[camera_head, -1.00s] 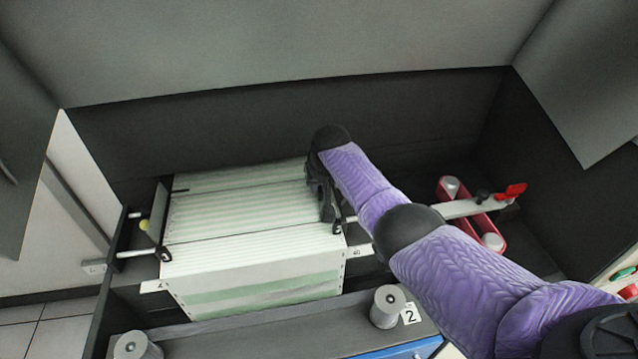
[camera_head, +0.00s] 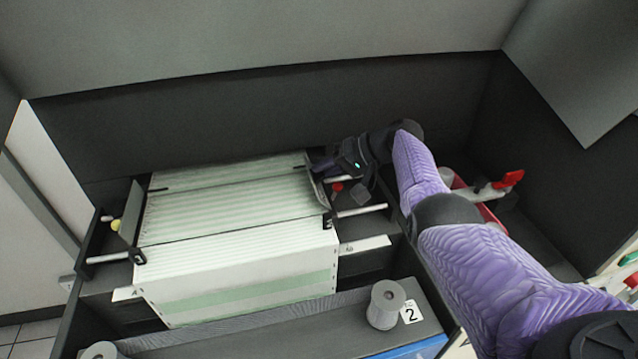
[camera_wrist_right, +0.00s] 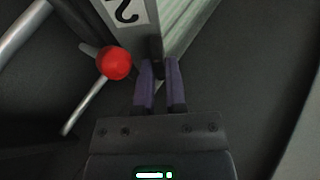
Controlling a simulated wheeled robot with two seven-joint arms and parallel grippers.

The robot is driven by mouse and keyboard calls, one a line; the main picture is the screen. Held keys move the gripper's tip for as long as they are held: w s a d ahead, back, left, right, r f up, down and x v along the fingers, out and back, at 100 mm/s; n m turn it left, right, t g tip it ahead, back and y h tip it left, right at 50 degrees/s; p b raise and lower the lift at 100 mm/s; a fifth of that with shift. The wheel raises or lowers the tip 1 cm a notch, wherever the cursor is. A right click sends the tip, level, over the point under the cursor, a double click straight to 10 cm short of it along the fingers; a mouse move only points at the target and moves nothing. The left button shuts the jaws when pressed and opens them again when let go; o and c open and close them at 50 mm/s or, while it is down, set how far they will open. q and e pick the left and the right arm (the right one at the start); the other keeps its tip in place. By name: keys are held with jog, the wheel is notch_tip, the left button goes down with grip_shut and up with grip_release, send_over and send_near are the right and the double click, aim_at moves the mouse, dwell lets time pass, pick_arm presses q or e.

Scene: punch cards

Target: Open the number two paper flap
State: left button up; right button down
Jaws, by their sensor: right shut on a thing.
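The number two paper flap (camera_wrist_right: 122,18) is a grey plate with a "2" label, at the top of the right wrist view. In the head view the flap (camera_head: 318,190) stands at the right end of the stack of pleated paper (camera_head: 235,215). My right gripper (camera_head: 325,164) reaches it from the right, near the far end of the stack. In the right wrist view its two purple fingers (camera_wrist_right: 160,82) are shut on a dark part at the flap's edge. The fingers hide most of that part. My left gripper is not in view.
A red knob (camera_wrist_right: 115,63) sits left of the fingers on a metal rod. Rods (camera_head: 360,211) run right of the stack. A spool (camera_head: 386,304) stands in front, beside a "2" tag (camera_head: 411,312). A red-handled lever (camera_head: 508,180) is at the right. Dark walls enclose the back.

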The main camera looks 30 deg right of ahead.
jog(key=d+t+y+b, duration=0.1)
jog(key=y+b, duration=0.1)
jog(key=b, duration=0.2)
jog(key=f+m+t+y+b, duration=0.1)
jog(key=b, duration=0.2)
jog(key=d+m+t+y+b, duration=0.1)
jog(key=y+b, duration=0.1)
jog(key=b, duration=0.2)
jog(key=shift+s+d+f+y+b, duration=0.15)
jog(key=shift+s+d+y+b, duration=0.15)
jog(key=shift+s, duration=0.05)
jog(key=c, duration=0.7)
grip_release()
